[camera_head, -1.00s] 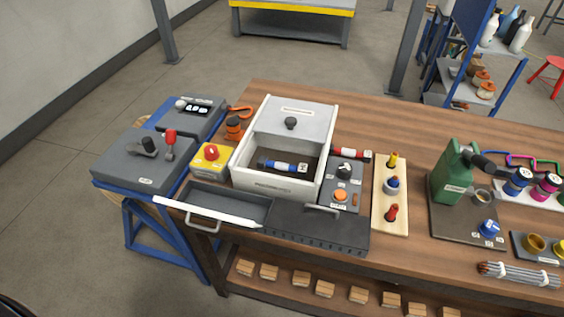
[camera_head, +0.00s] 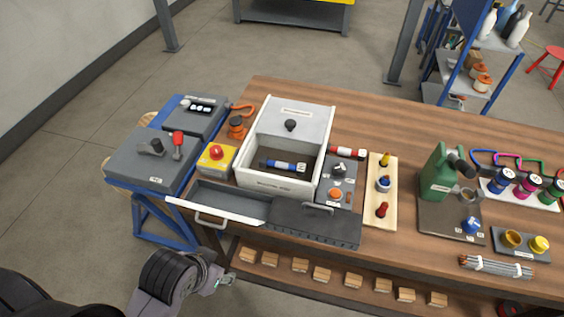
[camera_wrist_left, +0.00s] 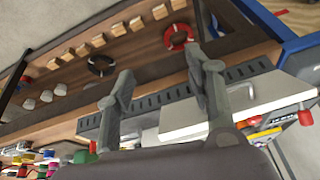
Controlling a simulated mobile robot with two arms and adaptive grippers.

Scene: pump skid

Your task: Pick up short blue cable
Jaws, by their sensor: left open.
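A blue cable-like loop (camera_head: 481,153) shows at the right of the bench, behind the colored pots and beside magenta and green ones; I cannot tell its full length. My left gripper (camera_head: 224,282) is at the lower left, in front of the bench and apart from both. In the left wrist view its two fingers (camera_wrist_left: 163,78) are spread with nothing between them. My right gripper is not in view.
The open drawer (camera_head: 220,205) and its handle stick out at the bench front. A grey control box (camera_head: 150,163) stands at left. Wooden blocks (camera_head: 322,274) line the lower shelf. Free floor lies at the left.

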